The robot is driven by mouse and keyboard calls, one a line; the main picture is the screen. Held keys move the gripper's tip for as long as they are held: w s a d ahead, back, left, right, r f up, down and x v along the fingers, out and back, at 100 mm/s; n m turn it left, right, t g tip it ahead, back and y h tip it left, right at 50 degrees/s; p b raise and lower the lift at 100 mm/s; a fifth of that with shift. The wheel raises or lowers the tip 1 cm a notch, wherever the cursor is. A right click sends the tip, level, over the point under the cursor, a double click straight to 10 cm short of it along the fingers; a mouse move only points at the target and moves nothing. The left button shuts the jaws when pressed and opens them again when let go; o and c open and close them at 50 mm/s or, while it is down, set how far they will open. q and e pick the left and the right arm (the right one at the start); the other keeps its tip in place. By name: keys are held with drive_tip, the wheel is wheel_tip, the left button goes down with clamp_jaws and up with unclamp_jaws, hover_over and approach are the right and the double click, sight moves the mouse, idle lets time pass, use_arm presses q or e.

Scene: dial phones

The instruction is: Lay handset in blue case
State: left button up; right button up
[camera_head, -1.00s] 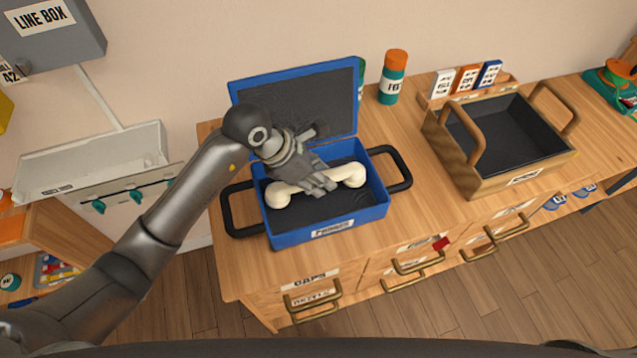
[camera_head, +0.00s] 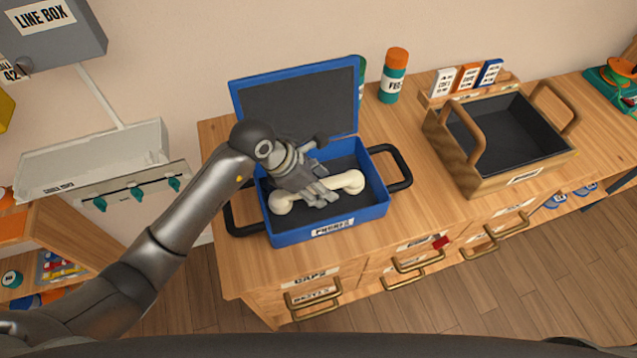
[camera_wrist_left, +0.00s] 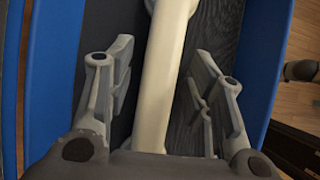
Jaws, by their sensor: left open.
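The blue case (camera_head: 290,233) stands open on the wooden counter with its lid (camera_head: 297,100) tilted up at the back. The cream handset (camera_head: 345,183) is inside the case, over the dark lining, lying left to right. My left gripper (camera_head: 322,198) is over the handset's middle. In the left wrist view the fingers (camera_wrist_left: 158,95) are open on either side of the handset's grip (camera_wrist_left: 166,70), with gaps visible on both sides. The handset's left end shows below the gripper, and its middle is partly hidden by the fingers. My right gripper is not in view.
A wooden crate with handles (camera_head: 480,180) stands to the right on the counter (camera_head: 415,205). An orange-capped green bottle (camera_head: 393,78) stands behind the case. Black side handles (camera_head: 398,168) stick out from the case. Counter between case and crate is clear.

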use_arm(q)
drive_tip(key=b+v, duration=0.1)
drive_tip(key=v, duration=1.1)
idle(0.5)
